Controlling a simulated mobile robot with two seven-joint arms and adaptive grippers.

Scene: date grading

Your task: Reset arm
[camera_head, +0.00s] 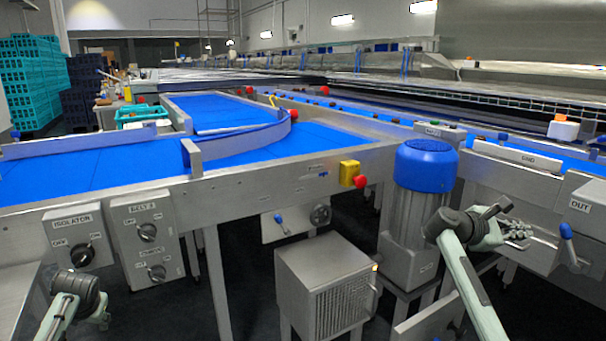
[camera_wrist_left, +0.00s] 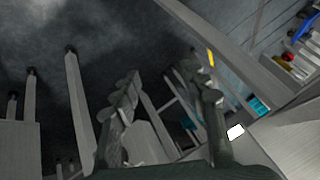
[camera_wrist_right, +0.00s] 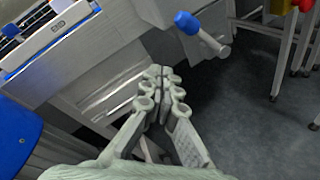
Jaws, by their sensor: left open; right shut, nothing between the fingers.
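My right gripper (camera_head: 513,224) is at the right in the head view, beside the blue-capped motor (camera_head: 426,166) and in front of the steel conveyor side. In the right wrist view my right gripper (camera_wrist_right: 163,78) has its fingers together with nothing between them. My left arm shows only in the lower left corner of the head view, below the switch boxes; its fingertips are not clear there. In the left wrist view my left gripper (camera_wrist_left: 168,88) has its two fingers spread apart, with nothing held between them.
An isolator box (camera_head: 78,238) and a belt switch box (camera_head: 147,243) stand close to my left arm. A steel vented cabinet (camera_head: 328,283) is on the floor between the arms. A blue-handled lever (camera_head: 567,232) is right of my right gripper. Blue conveyor belts (camera_head: 90,168) stretch behind.

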